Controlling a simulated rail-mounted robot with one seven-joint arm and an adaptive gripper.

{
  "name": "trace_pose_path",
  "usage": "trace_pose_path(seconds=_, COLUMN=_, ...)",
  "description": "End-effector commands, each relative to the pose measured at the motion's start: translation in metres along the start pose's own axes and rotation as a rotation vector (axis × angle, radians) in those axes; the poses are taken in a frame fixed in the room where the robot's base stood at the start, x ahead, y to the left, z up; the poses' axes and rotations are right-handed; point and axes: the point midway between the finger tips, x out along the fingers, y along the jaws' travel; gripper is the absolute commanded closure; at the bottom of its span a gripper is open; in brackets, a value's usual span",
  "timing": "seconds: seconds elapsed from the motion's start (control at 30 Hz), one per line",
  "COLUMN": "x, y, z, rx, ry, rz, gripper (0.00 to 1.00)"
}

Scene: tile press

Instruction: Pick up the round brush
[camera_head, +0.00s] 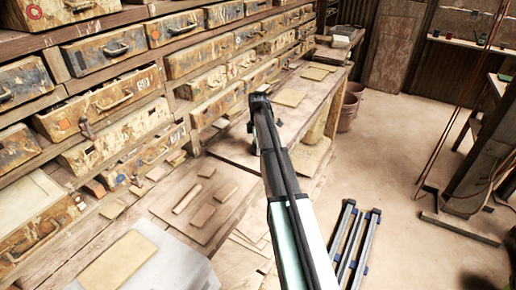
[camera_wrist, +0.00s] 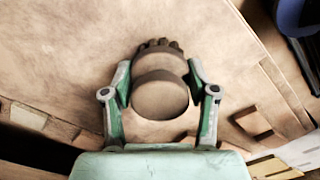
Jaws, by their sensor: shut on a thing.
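The round brush (camera_wrist: 160,97) shows in the wrist view as a brown, rounded body with a dark, knobbly far end. My gripper (camera_wrist: 159,70) has its two green and grey fingers on either side of it, shut on it. A pale brown surface lies behind the brush; I cannot tell how far the brush is from it. In the head view my arm reaches over the wooden bench, and the brush and the fingers cannot be made out there.
The wooden bench (camera_head: 160,210) carries several flat tiles and thin boards. Worn drawers (camera_head: 105,100) line the wall on the left. A bucket (camera_head: 349,110) stands past the bench's far end. Open floor (camera_head: 390,170) lies to the right, with a dark stand (camera_head: 480,160) beyond.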

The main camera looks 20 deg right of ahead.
Motion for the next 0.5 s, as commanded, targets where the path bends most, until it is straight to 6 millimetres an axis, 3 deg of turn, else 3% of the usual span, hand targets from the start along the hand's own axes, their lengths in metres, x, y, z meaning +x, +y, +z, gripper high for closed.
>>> trace_pose_path(seconds=0.27, x=-0.029, y=0.001, z=0.0, rx=0.0, ry=0.0, rz=0.002, gripper=0.78)
trace_pose_path(seconds=0.5, x=-0.085, y=0.002, z=0.0, rx=0.0, ry=0.0, rz=0.005, gripper=0.78)
